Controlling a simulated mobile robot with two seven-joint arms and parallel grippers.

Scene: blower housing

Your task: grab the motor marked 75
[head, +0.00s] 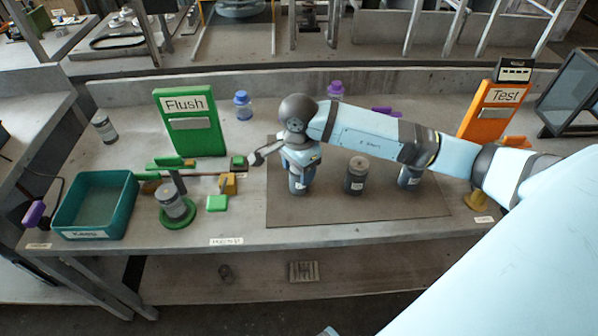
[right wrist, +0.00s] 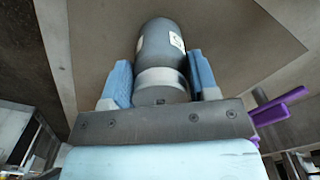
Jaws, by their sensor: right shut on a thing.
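My right gripper (head: 299,158) points down over the left part of the dark mat (head: 330,214). It is shut on a dark grey cylindrical motor (head: 297,185) with a white label and a lighter band. In the right wrist view the motor (right wrist: 160,50) sits between the two blue fingers (right wrist: 160,82). I cannot read the number on its label. I cannot tell whether it touches the mat. Two similar motors stand on the mat to the right: a middle motor (head: 356,176) and a right motor (head: 409,177), partly covered by my arm. My left gripper is not in view.
At left are a teal bin (head: 128,209) marked Keep, a motor on a green round stand (head: 174,203) and a lone motor (head: 104,127). A green Flush panel (head: 190,135) and an orange Test panel (head: 482,112) stand behind. The mat's front strip is clear.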

